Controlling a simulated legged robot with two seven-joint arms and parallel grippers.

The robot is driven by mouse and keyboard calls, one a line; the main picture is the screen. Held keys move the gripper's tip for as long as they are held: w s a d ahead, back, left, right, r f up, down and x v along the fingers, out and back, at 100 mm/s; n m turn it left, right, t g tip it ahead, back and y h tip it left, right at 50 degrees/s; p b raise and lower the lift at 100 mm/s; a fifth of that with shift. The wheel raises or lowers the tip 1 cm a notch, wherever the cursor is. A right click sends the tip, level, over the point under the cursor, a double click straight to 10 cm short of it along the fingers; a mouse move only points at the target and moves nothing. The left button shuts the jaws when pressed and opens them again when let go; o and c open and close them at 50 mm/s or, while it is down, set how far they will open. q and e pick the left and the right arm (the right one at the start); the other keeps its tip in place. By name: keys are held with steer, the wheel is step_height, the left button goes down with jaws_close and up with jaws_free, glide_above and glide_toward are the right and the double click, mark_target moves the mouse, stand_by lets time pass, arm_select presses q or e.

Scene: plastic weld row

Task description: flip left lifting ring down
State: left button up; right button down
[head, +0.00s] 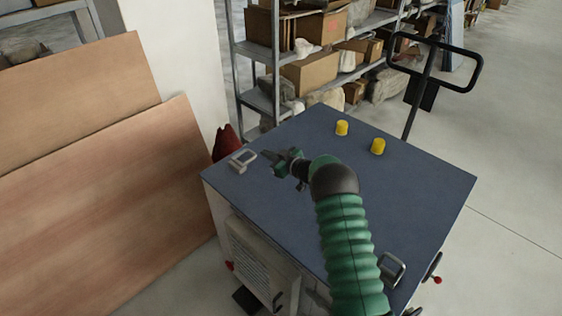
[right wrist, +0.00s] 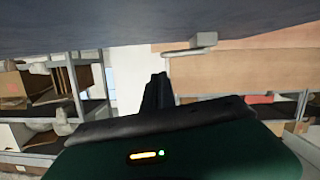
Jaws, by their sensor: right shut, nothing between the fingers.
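The left lifting ring (head: 242,160) is a small grey metal loop near the far-left corner of the blue cabinet top (head: 290,215). It looks low or slightly tilted; I cannot tell its exact angle. A grey piece at the surface's edge in the right wrist view (right wrist: 204,40) looks like this ring. My right gripper (head: 268,155) is shut and empty, just right of the ring, with its tips pointing toward it. A small gap shows between them. Its dark fingers also show in the right wrist view (right wrist: 158,90). My left gripper is not in view.
A second ring (head: 392,268) stands raised at the near-right edge. Two yellow caps (head: 342,128) (head: 378,146) sit at the back of the top. Wooden panels (head: 100,200) lean at left. A shelf with boxes (head: 310,70) and a black handle (head: 435,60) stand behind.

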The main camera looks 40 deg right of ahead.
steer(key=v, duration=1)
steer(key=shift+s, duration=0.1)
